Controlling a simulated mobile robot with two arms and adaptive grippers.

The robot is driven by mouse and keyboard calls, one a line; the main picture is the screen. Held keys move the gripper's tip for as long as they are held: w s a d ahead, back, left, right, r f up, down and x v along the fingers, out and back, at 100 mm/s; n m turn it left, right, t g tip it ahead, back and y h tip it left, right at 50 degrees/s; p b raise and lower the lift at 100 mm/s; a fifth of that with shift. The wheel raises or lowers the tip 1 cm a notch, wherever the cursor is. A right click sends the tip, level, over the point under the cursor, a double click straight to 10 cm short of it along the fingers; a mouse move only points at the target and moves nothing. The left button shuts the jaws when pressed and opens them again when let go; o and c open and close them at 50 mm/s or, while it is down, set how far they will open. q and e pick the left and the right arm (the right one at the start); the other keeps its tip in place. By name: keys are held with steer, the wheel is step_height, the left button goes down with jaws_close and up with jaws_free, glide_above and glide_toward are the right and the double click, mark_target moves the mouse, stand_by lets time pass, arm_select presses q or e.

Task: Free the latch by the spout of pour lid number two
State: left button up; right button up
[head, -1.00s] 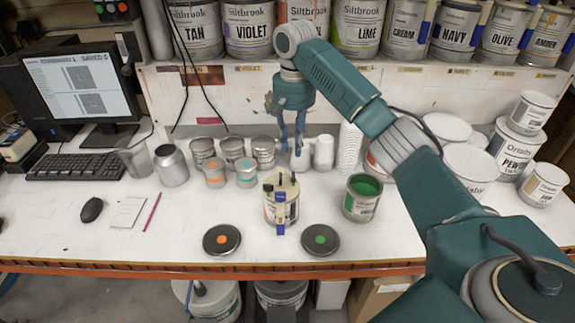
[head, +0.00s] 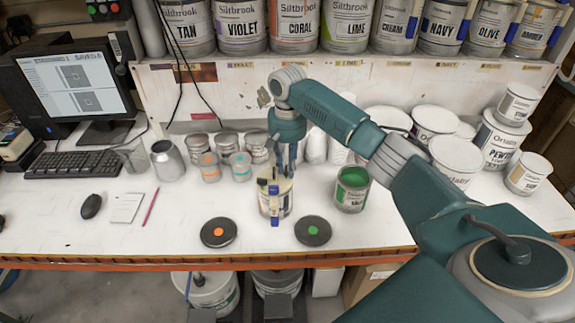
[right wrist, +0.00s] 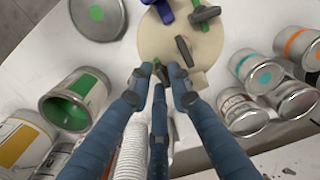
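A can (head: 275,200) with a cream pour lid stands near the front middle of the table. In the right wrist view the round pour lid (right wrist: 160,42) carries a blue part (right wrist: 165,10), dark levers (right wrist: 206,14) and (right wrist: 184,50), and a small beige block (right wrist: 198,79), perhaps the spout. I see no number on the lid. My right gripper (head: 287,172) points down just behind and above the can. In the right wrist view its fingers (right wrist: 160,84) are apart near the lid's edge, with a small dark, green-marked piece between them. My left gripper is not in view.
Two dark discs, one orange-dotted (head: 218,232) and one green-dotted (head: 313,231), lie before the can. An open green paint can (head: 351,190) stands right of it. Small tins (head: 241,167) stand at left behind. The front left table is mostly clear.

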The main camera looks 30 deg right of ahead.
jaws_close()
steer(key=shift+n, duration=0.8)
steer(key=n, duration=0.4)
steer(key=shift+w+n, duration=0.1)
steer(key=shift+n, duration=0.3)
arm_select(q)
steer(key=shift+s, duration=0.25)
arm_select(e)
steer(key=n, duration=0.5)
steer(key=shift+w, duration=0.1)
stand_by(0.5)
